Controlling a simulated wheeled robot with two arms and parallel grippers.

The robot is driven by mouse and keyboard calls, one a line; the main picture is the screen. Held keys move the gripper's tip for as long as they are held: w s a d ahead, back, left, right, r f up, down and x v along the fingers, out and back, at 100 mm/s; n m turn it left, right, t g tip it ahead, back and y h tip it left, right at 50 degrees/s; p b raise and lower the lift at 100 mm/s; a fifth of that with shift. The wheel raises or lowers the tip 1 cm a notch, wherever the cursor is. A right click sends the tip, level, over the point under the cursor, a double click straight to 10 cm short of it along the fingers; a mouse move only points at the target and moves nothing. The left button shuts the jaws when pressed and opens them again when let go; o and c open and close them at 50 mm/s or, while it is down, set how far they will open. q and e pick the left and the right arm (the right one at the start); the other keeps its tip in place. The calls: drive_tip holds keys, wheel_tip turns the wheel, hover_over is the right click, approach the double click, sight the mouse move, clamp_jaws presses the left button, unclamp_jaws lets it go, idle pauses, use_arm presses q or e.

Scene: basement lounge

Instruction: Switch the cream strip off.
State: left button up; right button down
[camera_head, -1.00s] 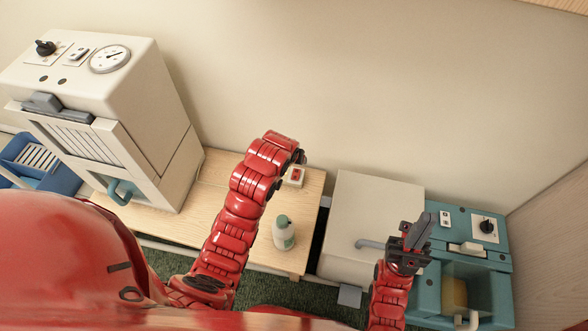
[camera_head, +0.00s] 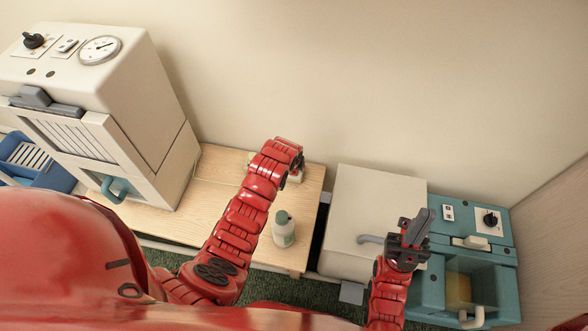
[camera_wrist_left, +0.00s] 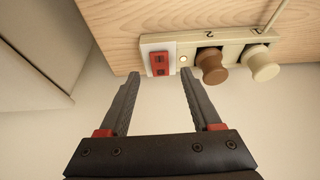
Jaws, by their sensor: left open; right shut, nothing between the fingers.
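In the head view the left arm's end covers most of the strip. My right gripper (camera_head: 420,226) is shut and empty.
A green-capped bottle (camera_head: 283,230) stands on the wooden table (camera_head: 220,175) beside my left arm. A cream cabinet (camera_head: 375,205) and a teal machine (camera_head: 470,255) stand at right.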

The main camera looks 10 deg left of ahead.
sight(294, 172)
use_arm(q)
drive_tip(key=shift+x, duration=1.8)
drive_tip(key=shift+w, duration=0.1)
clamp_jaws()
